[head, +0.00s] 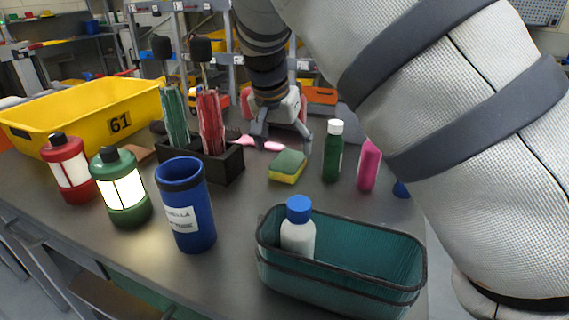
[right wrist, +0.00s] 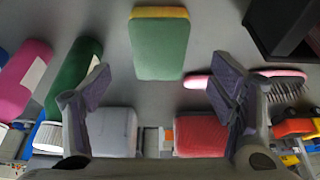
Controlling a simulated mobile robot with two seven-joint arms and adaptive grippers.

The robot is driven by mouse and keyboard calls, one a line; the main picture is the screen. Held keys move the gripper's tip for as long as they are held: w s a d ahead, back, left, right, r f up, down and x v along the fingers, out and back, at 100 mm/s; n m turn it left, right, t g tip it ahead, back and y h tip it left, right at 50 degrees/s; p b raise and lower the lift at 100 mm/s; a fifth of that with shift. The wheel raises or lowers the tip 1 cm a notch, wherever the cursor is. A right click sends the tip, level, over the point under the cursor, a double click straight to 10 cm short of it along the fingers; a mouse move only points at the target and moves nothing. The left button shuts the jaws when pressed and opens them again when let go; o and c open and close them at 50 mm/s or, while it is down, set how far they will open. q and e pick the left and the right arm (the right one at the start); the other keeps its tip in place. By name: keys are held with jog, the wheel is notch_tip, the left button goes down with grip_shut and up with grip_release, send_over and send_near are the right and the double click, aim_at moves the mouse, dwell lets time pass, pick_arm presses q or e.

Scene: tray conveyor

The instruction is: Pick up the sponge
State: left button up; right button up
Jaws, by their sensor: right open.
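The sponge (head: 287,166) is green on top and yellow below. It lies flat on the grey table, in front of my right gripper. It also shows in the right wrist view (right wrist: 159,45), at the top middle, ahead of the fingers and apart from them. My right gripper (head: 283,143) is open and empty; its two fingers (right wrist: 160,90) are spread wide in the right wrist view. My left gripper is not in view.
A green bottle (head: 333,155) and a pink bottle (head: 369,165) stand right of the sponge. A dark holder (head: 222,166) and pink brush (head: 262,144) lie left. A teal basket (head: 345,262), blue cup (head: 187,205), lanterns (head: 122,190) and yellow bin (head: 80,112) stand around.

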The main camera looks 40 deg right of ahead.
aim_at(288, 161)
jog(key=x, duration=0.6)
jog(key=shift+s, duration=0.1)
jog(key=shift+f, duration=0.25)
dwell(0.3)
jog(key=c, duration=0.9)
jog(key=shift+r, duration=0.1)
notch_tip(288, 161, up, 10)
jog(key=shift+r, duration=0.2)
jog(key=shift+c, duration=0.2)
